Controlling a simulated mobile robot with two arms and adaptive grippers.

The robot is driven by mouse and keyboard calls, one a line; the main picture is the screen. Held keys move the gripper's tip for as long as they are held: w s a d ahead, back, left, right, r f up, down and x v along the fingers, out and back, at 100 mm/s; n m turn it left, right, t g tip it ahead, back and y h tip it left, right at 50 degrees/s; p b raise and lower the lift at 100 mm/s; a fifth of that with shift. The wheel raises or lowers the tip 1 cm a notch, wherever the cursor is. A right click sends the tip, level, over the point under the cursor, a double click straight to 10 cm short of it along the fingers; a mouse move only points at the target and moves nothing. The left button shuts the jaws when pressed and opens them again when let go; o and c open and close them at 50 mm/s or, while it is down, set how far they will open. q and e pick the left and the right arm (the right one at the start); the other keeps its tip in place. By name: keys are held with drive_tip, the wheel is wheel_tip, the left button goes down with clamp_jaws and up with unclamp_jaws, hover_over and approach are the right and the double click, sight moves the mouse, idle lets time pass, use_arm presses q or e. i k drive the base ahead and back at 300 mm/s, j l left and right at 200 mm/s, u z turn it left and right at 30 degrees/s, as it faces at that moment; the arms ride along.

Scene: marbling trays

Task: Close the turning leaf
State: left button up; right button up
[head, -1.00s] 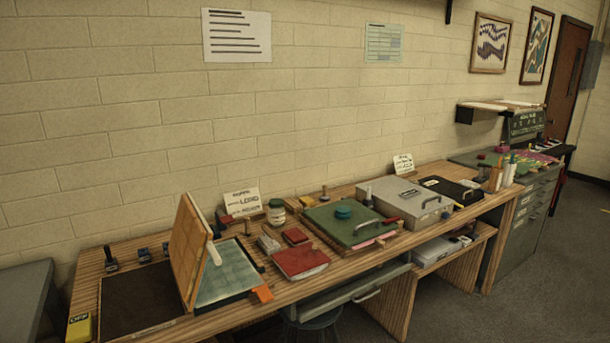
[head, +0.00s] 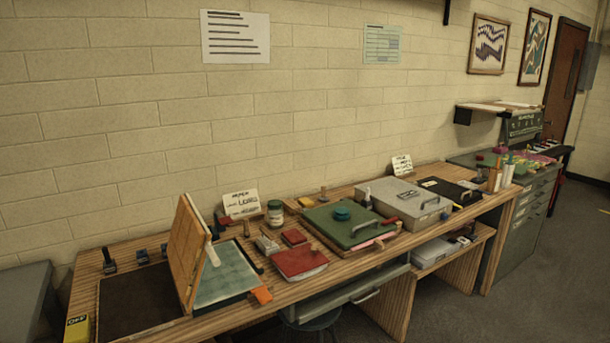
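The turning leaf (head: 187,250) is an orange-tan panel standing raised and tilted on the left part of the wooden bench. A pale handle (head: 212,255) sticks out from its right side. To its right lies a shallow tray with a pale teal surface (head: 228,277) and an orange tab (head: 262,295) at its front corner. To its left lies a dark brown flat bed (head: 135,302). The leaf stands between the two. Neither of my grippers is in view.
The bench (head: 350,268) runs along the wall. Red pads (head: 300,262), a jar (head: 275,212), a green-lidded tray (head: 350,225) and a grey box (head: 405,200) stand right of the leaf. A yellow OFF block (head: 77,329) is at the left end. A stool (head: 312,318) is underneath. Floor is free at right.

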sight(189, 246)
drive_tip(key=i+l+u, duration=0.2)
drive_tip(key=i+l, duration=0.2)
drive_tip(key=i+l+u, duration=0.25)
drive_tip(key=l, duration=0.25)
drive_tip(key=i+l+u, duration=0.2)
drive_tip(key=i+l, duration=0.25)
drive_tip(key=l+u, duration=0.1)
drive_tip(key=u, duration=0.8)
